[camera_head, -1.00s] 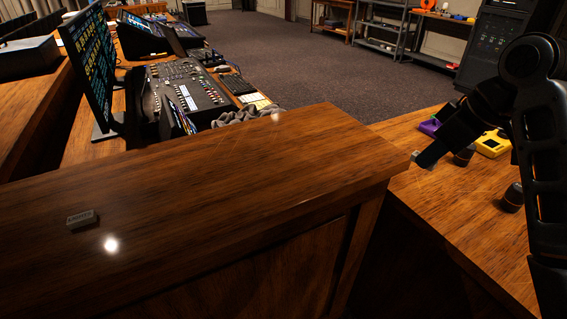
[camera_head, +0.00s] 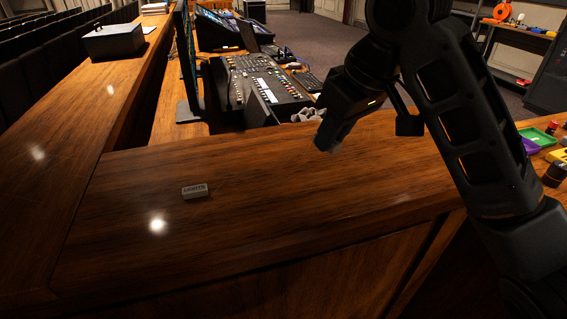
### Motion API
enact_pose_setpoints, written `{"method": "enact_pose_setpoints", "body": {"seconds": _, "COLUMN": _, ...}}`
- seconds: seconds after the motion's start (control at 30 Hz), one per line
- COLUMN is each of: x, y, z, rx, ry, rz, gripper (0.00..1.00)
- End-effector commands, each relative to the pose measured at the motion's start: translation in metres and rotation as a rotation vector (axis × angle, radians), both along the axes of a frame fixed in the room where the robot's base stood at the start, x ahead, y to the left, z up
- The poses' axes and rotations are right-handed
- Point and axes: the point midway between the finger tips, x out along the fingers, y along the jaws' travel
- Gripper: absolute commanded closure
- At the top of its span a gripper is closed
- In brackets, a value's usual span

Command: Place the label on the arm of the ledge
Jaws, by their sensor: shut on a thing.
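My gripper (camera_head: 328,139) is over the right part of the wooden ledge's top, pointing down and left. It is shut on a small grey piece, likely the label (camera_head: 334,149), mostly hidden by the fingers. I cannot tell its exact height above the wood. The ledge (camera_head: 290,210) has a broad front section, and a long arm (camera_head: 85,115) runs away at the left. A small grey block with dark lettering (camera_head: 194,191) lies on the front section, left of my gripper.
A dark box (camera_head: 114,41) sits on the far left arm. A monitor (camera_head: 187,60) and mixing console (camera_head: 262,85) stand behind the ledge. A green tray (camera_head: 538,137) and small items lie on a lower surface at right.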

Motion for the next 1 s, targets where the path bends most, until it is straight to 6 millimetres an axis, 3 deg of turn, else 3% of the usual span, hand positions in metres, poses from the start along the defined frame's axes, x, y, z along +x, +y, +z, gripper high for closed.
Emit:
{"method": "enact_pose_setpoints", "body": {"seconds": 0.6, "x": 0.014, "y": 0.098, "z": -0.061, "rx": 0.001, "ry": 0.003, "rz": 0.004, "gripper": 1.0}}
{"method": "enact_pose_setpoints", "body": {"seconds": 0.8, "x": 0.019, "y": 0.116, "z": -0.068, "rx": -0.001, "ry": 0.002, "rz": 0.001, "gripper": 1.0}}
{"method": "enact_pose_setpoints", "body": {"seconds": 1.0, "x": 0.019, "y": 0.117, "z": -0.081, "rx": -0.001, "ry": 0.003, "rz": -0.001, "gripper": 1.0}}
